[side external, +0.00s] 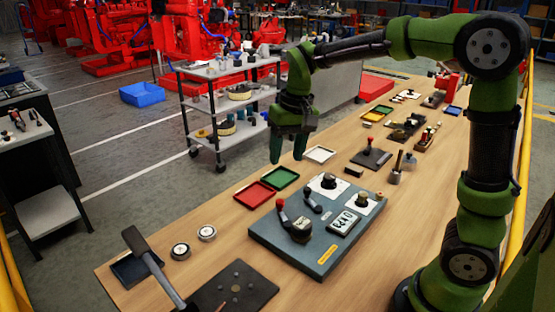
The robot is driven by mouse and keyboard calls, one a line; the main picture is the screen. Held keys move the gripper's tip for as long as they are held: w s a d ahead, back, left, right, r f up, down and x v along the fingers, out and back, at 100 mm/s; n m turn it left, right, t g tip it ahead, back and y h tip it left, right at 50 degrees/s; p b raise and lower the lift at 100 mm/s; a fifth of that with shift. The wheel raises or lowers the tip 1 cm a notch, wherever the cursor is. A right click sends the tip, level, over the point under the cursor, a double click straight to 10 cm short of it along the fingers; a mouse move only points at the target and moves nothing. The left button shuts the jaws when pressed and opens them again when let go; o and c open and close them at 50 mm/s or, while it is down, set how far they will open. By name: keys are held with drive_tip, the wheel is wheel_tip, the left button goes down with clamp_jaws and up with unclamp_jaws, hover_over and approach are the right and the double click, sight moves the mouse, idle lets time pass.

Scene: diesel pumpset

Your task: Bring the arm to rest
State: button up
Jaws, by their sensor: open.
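My gripper (288,148) hangs fingers-down from my green and black arm, above the far edge of the wooden table (215,262). Its two dark green fingers are apart with nothing between them. My arm reaches from its base at the right of the picture, up and across to the left. In the picture the gripper is above the green tray (280,177) and left of a white tray (319,154). Its exact height over the table is hard to tell.
A blue-grey panel (270,236) with knobs, a red-tipped lever and a gauge lies on the table. A red tray (254,195), round gauges (206,233) and a hammer-like tool (150,262) lie nearby. A grey cart (205,108) stands beyond the table.

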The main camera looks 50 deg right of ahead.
drive_tip(key=s+a+r+t, duration=0.1)
drive_tip(key=s+a+t, duration=0.1)
drive_tip(key=s, duration=0.5)
drive_tip(key=s+a+r+n+t+y, duration=0.1)
drive_tip(key=s+a+t, duration=0.1)
drive_tip(key=s, duration=0.6)
drive_tip(key=shift+s+a+r+t, duration=0.3)
drive_tip(key=shift+r+t, duration=0.1)
drive_tip(key=shift+t, duration=0.5)
